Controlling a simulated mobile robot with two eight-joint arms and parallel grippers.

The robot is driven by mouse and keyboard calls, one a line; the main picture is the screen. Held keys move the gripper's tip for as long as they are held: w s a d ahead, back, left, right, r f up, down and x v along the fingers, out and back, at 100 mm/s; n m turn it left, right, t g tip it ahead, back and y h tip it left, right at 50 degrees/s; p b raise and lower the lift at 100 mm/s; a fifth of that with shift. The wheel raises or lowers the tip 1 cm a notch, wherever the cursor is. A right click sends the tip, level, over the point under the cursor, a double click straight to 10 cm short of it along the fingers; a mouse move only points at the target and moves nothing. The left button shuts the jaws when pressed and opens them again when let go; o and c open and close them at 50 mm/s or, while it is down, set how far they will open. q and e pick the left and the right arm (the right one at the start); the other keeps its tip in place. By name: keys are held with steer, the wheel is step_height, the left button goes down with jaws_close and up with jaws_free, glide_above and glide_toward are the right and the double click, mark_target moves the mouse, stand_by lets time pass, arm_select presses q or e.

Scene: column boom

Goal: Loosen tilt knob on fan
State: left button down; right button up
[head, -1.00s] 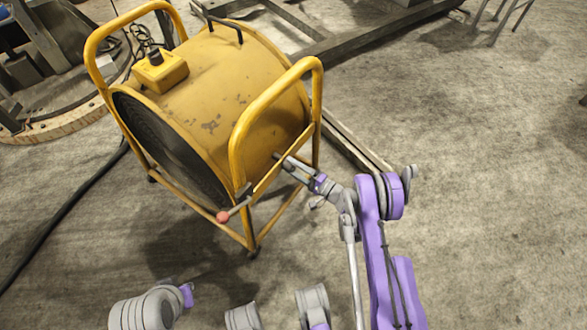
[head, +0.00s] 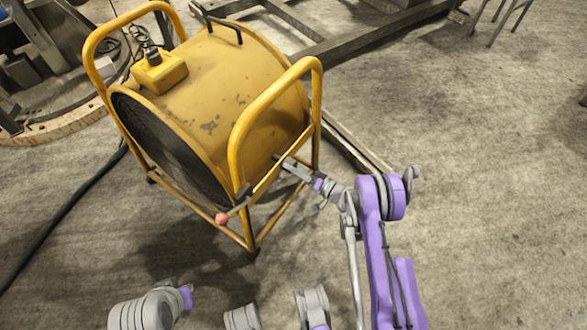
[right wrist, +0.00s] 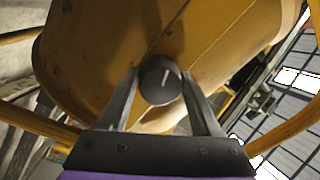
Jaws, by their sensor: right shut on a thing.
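The yellow drum fan (head: 215,90) stands on the floor in a tubular yellow frame. Its tilt knob (right wrist: 160,80), round and dark with a pale line on its face, is on the fan's side in the right wrist view. My right gripper (right wrist: 160,84) is shut on the knob, one finger on each side. In the head view the right gripper (head: 284,161) reaches the frame's side bar from the right, and the knob is hardly visible there. The pale line stands nearly upright, slightly tilted.
A red ball-ended lever (head: 222,218) sticks out at the frame's front lower corner, near my right gripper. A yellow box (head: 160,72) sits on the drum. A black cable (head: 65,218) lies on the floor at left. The floor at right is clear.

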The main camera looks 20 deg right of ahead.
stand_by(0.5)
steer(key=o, duration=1.4)
steer(key=shift+a, duration=0.1)
steer(key=shift+c, duration=0.2)
steer(key=p+v, duration=0.2)
steer(key=v, duration=0.8)
steer(key=shift+s+d, duration=0.3)
steer(key=shift+r, duration=0.1)
